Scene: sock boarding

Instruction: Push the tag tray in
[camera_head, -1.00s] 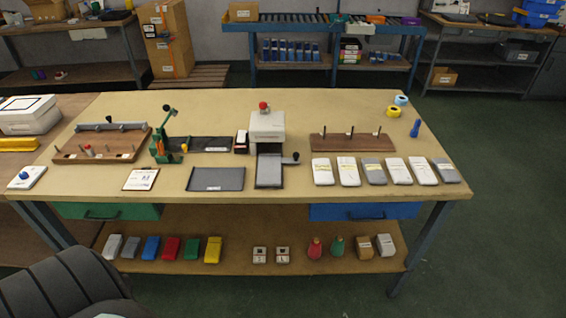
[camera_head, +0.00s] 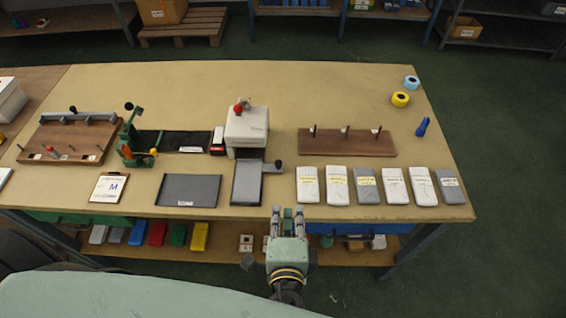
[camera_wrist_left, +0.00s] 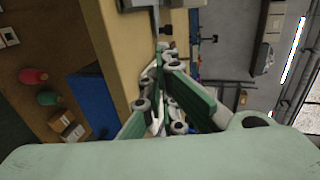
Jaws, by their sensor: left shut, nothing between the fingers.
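The tag tray (camera_head: 247,186) is a flat dark tray that sticks out toward me from under the white press-like unit (camera_head: 247,122) with a red knob. A grey arm with a dark knob (camera_head: 278,166) stands out at the tray's right side. My left gripper (camera_head: 287,212) is at the table's front edge, in front and to the right of the tray, apart from it. It is shut and empty. In the left wrist view its fingers (camera_wrist_left: 172,92) show close up, beside the table edge. My right gripper is not in view.
Several banded packs (camera_head: 337,187) lie right of the tray, with a wooden peg board (camera_head: 347,142) behind them. A separate dark mat (camera_head: 188,190) lies left of it. A green hand press (camera_head: 133,140) stands farther left. The back of the tabletop (camera_head: 180,90) is clear.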

